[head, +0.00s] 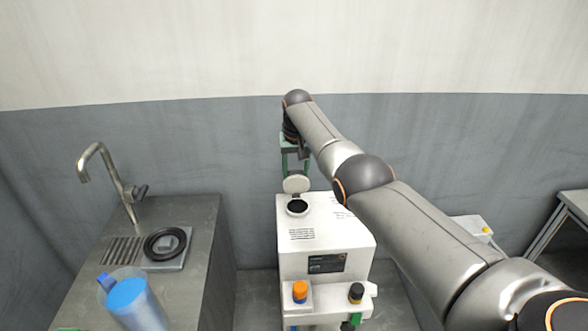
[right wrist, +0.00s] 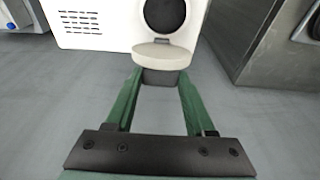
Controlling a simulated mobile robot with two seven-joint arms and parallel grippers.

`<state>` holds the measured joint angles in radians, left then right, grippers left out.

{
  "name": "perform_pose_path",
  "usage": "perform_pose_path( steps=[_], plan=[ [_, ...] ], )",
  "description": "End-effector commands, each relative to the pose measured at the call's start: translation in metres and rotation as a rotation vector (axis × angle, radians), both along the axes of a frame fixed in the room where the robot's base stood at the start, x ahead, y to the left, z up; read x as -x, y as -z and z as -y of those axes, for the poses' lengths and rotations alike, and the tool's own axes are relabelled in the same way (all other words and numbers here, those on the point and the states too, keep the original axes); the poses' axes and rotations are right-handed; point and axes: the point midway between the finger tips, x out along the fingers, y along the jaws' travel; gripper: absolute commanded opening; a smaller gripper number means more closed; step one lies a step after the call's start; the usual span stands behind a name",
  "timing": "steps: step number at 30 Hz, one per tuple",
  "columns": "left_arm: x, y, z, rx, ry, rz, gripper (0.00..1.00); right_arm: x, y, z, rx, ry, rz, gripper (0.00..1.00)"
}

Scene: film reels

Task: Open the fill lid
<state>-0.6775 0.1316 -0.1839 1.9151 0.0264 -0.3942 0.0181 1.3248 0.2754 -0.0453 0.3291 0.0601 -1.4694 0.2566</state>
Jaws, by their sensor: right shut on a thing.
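The white machine (head: 325,240) has a round dark fill opening (head: 297,207) in its top, which also shows in the right wrist view (right wrist: 165,12). The pale round fill lid (head: 296,184) is raised at the far rim of the opening, leaving the opening uncovered. In the right wrist view the lid (right wrist: 160,54) has a dark tab (right wrist: 160,77) at its near edge. My right gripper (head: 295,172) reaches down behind the machine. Its green fingers (right wrist: 161,84) are shut on the lid at this tab. My left gripper is not in view.
A grey counter (head: 215,235) at left holds a tap (head: 120,180), a black ring on a plate (head: 165,244) and a blue pitcher (head: 130,300). Orange (head: 300,291) and black (head: 356,293) knobs are on the machine's front. My right arm spans above the machine's right side.

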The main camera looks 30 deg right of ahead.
Motion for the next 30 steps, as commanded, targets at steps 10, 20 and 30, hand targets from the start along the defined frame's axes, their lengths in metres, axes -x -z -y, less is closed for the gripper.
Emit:
perform_pose_path(
  steps=[10,20,30],
  plan=[
    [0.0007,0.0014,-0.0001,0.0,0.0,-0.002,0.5,0.0017,0.0018,-0.0007,-0.008,0.0,-0.011,0.0],
    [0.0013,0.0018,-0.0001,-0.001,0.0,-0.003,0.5,0.0018,0.0018,-0.0006,-0.008,0.0,-0.012,0.69],
    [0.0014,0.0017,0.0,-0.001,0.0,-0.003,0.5,0.0016,0.0007,-0.0001,-0.007,0.0,-0.01,0.85]
  ],
)
